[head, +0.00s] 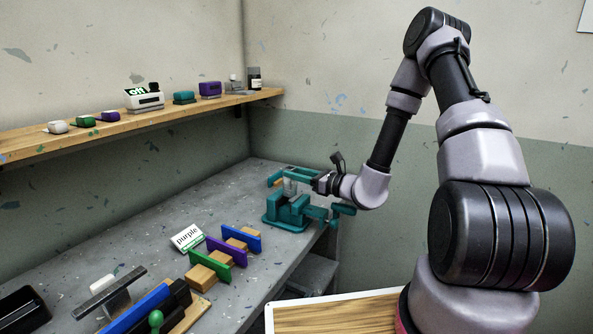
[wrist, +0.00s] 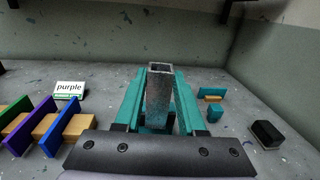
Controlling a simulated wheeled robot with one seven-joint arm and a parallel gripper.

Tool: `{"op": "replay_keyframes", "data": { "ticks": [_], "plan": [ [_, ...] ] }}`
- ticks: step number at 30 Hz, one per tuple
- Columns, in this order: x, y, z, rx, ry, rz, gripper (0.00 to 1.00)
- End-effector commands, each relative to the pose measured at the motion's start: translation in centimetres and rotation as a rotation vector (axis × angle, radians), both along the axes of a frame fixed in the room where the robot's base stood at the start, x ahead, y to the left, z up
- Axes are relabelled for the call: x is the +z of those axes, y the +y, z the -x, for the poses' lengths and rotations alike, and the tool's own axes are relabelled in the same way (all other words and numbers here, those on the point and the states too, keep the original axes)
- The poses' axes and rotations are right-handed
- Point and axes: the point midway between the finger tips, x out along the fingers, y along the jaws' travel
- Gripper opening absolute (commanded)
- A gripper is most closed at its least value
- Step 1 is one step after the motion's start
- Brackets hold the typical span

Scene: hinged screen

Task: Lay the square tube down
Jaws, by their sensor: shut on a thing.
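The square tube (wrist: 159,92) is grey, hollow and upright, with its open top toward me in the wrist view. It also shows in the head view (head: 289,188). My gripper (wrist: 160,72) is shut on it, with one long teal finger on each side. In the head view my gripper (head: 291,173) reaches in from the right, above a teal vise (head: 288,212) on the bench. The tube's lower end is close to the vise; I cannot tell whether it sits in the jaws.
A wooden rack (head: 206,272) with green, purple and blue panels stands left of the vise, by a card (head: 187,238) reading "purple". Several small items line the wooden shelf (head: 190,112). A black block (wrist: 267,133) lies at right in the wrist view. Bare grey bench (head: 170,211) lies behind the rack.

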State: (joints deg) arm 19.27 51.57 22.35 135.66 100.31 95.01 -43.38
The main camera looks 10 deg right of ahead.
Motion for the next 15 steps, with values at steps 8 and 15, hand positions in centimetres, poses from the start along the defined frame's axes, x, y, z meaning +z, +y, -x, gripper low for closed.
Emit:
{"op": "replay_keyframes", "data": {
  "ticks": [8,15],
  "plan": [
    [-0.11,-0.01,-0.02,0.000,0.001,-0.001,0.00],
    [-0.81,-0.01,-0.04,0.000,0.000,-0.001,0.00]
  ]
}}
